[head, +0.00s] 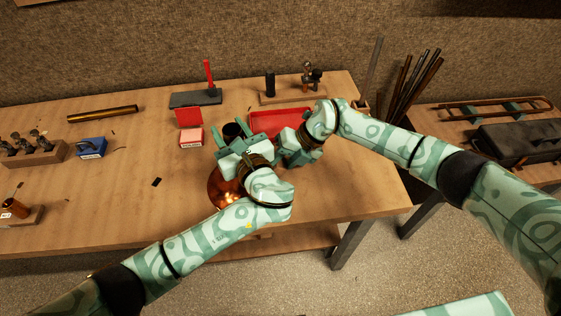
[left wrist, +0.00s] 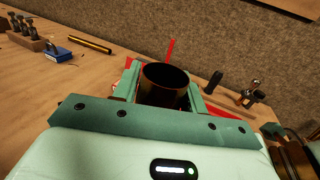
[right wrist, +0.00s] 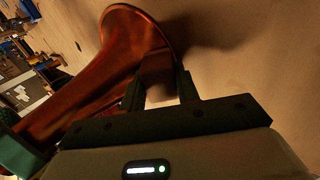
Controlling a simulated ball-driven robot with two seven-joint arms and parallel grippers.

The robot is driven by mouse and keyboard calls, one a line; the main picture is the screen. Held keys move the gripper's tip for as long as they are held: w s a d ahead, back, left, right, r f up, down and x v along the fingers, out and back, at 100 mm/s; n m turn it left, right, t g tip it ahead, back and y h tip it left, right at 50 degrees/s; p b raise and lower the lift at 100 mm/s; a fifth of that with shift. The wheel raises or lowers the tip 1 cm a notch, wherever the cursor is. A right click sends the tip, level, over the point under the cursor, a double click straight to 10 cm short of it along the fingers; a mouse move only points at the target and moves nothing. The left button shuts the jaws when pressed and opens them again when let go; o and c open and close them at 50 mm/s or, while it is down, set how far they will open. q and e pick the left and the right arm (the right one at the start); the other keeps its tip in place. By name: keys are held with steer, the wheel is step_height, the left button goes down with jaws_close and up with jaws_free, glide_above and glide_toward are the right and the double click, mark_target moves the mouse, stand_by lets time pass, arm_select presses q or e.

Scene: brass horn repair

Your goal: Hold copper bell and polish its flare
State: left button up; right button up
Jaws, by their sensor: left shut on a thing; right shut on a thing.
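The copper bell (head: 222,190) is held upright over the near part of the bench, flare down, its dark open tube end (left wrist: 165,84) up. My left gripper (head: 234,138) is shut around the tube. In the right wrist view the bell's flare (right wrist: 122,32) is at the top and its tube runs down left. My right gripper (right wrist: 163,85) is shut on a brownish block-like polishing pad (right wrist: 158,72), which overlaps the flare's edge in that view; I cannot tell if they touch. In the head view my right gripper (head: 262,148) is just right of the left one, and the pad is hidden.
A red tray (head: 282,117) lies behind my right gripper. A red open box (head: 190,136), a blue block (head: 91,148), a brass tube (head: 103,114) and a tool rack (head: 32,155) are to the left. Bare bench lies left of the bell and at the right front.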

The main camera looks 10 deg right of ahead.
mark_target(282, 173)
steer(key=shift+s, duration=0.3)
steer(key=shift+s, duration=0.1)
steer(key=shift+s, duration=0.35)
steer(key=shift+s, duration=0.1)
steer(key=shift+s, duration=0.3)
steer(key=shift+s, duration=0.1)
stand_by(0.4)
steer(key=shift+s, duration=0.3)
steer(key=shift+f, duration=0.1)
